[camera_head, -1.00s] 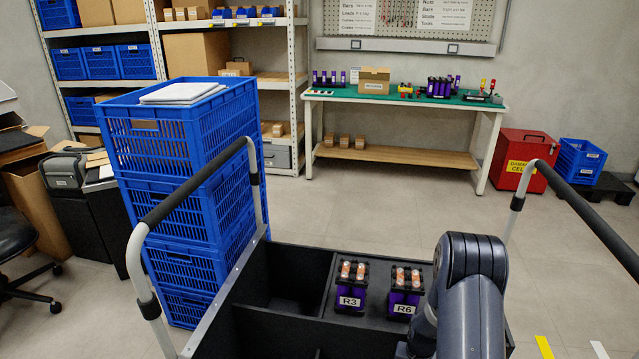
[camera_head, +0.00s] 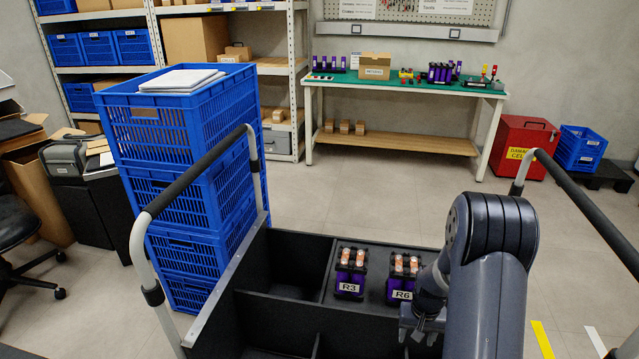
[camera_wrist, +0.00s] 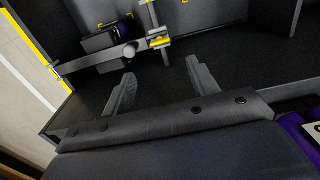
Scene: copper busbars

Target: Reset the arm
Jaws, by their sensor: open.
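My gripper shows in the wrist view (camera_wrist: 162,88) with its two grey fingers apart and nothing between them. In the head view my arm reaches down at the right, and part of the gripper (camera_head: 422,322) shows just below the R6 module; its fingertips are hidden there. The purple battery module R6 (camera_head: 402,278) and the module R3 (camera_head: 351,272) stand upright side by side in the black tray of the cart. In the wrist view a purple module (camera_wrist: 298,140) shows at the lower right edge, apart from the fingers.
The black cart tray (camera_head: 277,310) has dividers and empty compartments at its left. Cart handles rise at the left (camera_head: 190,175) and right (camera_head: 590,212). Stacked blue crates (camera_head: 150,130) stand left. A green-topped workbench (camera_head: 400,90) and a red box (camera_head: 522,145) stand behind open floor.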

